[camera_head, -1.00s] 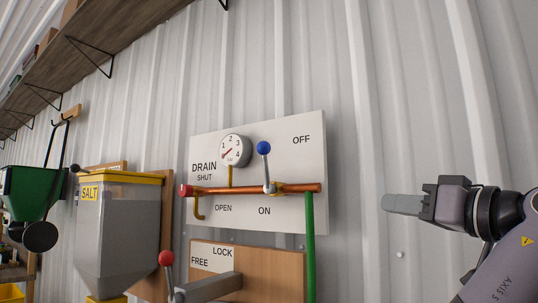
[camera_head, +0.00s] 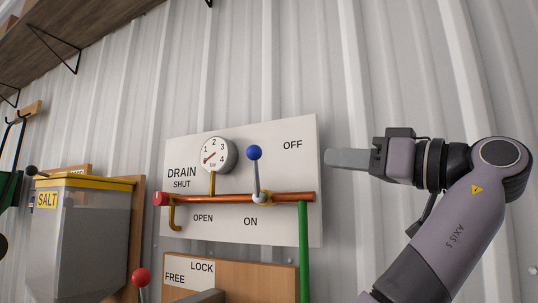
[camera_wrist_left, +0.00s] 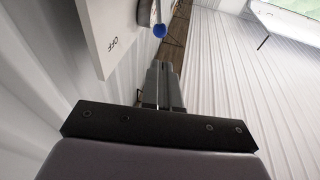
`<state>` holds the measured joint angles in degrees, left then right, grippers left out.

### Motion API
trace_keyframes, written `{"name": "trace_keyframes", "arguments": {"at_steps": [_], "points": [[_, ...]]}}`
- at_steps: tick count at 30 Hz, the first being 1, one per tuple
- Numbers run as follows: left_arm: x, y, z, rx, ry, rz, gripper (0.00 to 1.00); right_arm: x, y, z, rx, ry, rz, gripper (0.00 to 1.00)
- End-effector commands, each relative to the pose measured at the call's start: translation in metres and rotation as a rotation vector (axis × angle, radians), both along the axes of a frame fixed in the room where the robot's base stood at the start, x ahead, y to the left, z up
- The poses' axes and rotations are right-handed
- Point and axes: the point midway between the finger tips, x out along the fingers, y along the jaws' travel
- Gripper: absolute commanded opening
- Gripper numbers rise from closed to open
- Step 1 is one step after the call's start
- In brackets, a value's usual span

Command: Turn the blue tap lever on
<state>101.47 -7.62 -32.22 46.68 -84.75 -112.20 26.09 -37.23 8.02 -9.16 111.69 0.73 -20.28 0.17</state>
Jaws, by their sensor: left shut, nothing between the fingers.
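The blue tap lever (camera_head: 254,153) has a blue ball on a thin metal stem. It stands nearly upright on the copper pipe (camera_head: 285,197) of a white panel (camera_head: 270,226), with "OFF" to its upper right and "ON" below. My left gripper (camera_head: 327,158) is shut and empty at the panel's right edge, about level with the ball and apart from it. In the left wrist view the shut fingers (camera_wrist_left: 160,88) point toward the blue ball (camera_wrist_left: 159,31), which shows beyond them. My right gripper is not in view.
A dial gauge (camera_head: 218,155) and a red knob (camera_head: 160,199) are left of the lever. A green hose (camera_head: 304,255) hangs from the pipe's right end. Below is a wooden board with a red-balled lever (camera_head: 141,277). A salt hopper (camera_head: 85,235) stands at left.

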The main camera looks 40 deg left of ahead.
Motion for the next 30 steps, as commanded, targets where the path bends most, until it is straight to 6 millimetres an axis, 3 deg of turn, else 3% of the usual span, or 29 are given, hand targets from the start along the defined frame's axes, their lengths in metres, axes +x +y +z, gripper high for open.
{"name": "trace_keyframes", "arguments": {"at_steps": [11,30], "points": [[-0.001,0.008,0.001,-0.002,-0.001,0.002,0.00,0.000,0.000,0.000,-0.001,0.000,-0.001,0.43],[-0.014,0.122,0.025,0.000,0.002,0.001,0.00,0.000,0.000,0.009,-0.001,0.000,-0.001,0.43]]}}
